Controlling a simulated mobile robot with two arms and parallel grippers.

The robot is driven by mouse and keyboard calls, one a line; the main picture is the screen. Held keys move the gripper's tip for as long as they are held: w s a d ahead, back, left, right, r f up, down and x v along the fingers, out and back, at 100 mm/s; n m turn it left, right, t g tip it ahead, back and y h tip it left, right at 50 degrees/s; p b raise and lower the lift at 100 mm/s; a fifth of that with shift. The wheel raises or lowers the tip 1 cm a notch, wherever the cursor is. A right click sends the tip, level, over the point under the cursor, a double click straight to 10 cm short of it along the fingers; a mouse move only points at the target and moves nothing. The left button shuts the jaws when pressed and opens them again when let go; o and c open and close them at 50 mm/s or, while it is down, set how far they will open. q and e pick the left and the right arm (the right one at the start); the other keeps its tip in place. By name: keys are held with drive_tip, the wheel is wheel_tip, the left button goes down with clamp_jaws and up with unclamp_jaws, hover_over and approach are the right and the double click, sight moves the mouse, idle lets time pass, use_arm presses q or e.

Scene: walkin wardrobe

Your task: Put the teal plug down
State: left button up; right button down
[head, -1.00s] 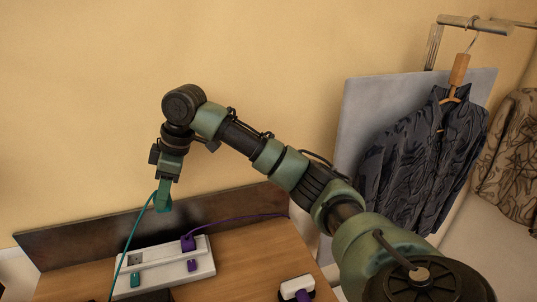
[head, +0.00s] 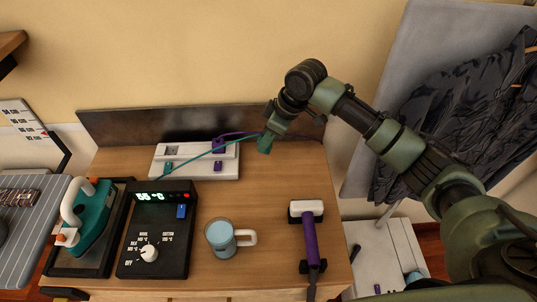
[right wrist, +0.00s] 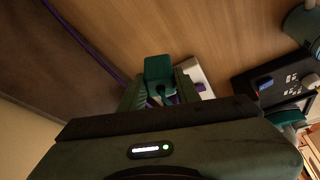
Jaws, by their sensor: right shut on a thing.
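My right gripper (head: 266,143) is shut on the teal plug (right wrist: 158,70), which sits between its fingers in the right wrist view. In the head view the gripper is over the back right of the table, right of the white power strip (head: 210,170). The plug is mostly hidden by the fingers there. Its teal cord (head: 195,156) runs left from the gripper across the strip toward the black control box. The wrist view shows wooden tabletop beyond the plug; the height of the plug above it is hard to tell. My left gripper is out of view.
A purple plug (head: 218,145) is in the strip, its cord running right. A black control box (head: 157,240), a teal iron (head: 92,220), a blue mug (head: 222,236) and a purple-handled tool (head: 311,238) stand on the table (head: 270,205). Bare wood lies right of the strip.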

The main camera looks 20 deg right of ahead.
wheel_tip(320, 180, down, 4)
drive_tip(key=shift+f, duration=0.2)
wheel_tip(320, 180, down, 3)
drive_tip(key=shift+f+p, duration=0.2)
drive_tip(key=shift+p, duration=0.35)
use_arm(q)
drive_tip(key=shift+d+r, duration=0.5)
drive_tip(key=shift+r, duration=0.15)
use_arm(e)
drive_tip(key=shift+f, duration=0.15)
drive_tip(key=shift+f, duration=0.15)
drive_tip(key=c, duration=1)
unclamp_jaws()
use_arm(q)
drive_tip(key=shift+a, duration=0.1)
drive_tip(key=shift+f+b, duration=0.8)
drive_tip(key=shift+b, duration=0.1)
use_arm(e)
drive_tip(key=v, duration=1.2)
